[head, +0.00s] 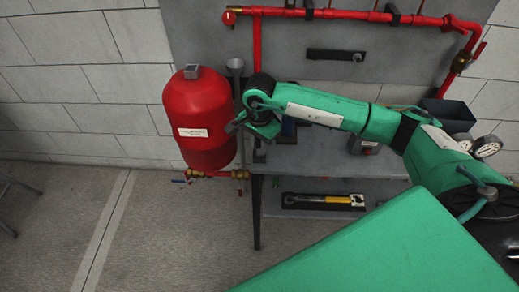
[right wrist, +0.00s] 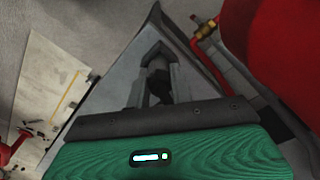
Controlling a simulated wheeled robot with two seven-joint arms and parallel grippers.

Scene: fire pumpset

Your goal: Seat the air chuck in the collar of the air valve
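My right gripper (head: 233,127) is in front of the right side of the red tank (head: 203,118), above the brass fitting at the tank's foot. In the right wrist view its two dark grey fingers (right wrist: 155,12) slope together and appear to meet at the top edge, with nothing visible between the tips. The brass fitting (head: 216,174) has a small blue handle on its left; it also shows beyond the fingers in the right wrist view (right wrist: 206,29). I cannot make out the air chuck or the air valve's collar. My left gripper is out of view.
A grey bench (head: 335,152) stands right of the tank, with a yellow-handled tool in a dark tray (head: 300,207) on its lower shelf. Red pipes (head: 350,15) run along the back panel. Two round gauges (head: 487,146) are at right.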

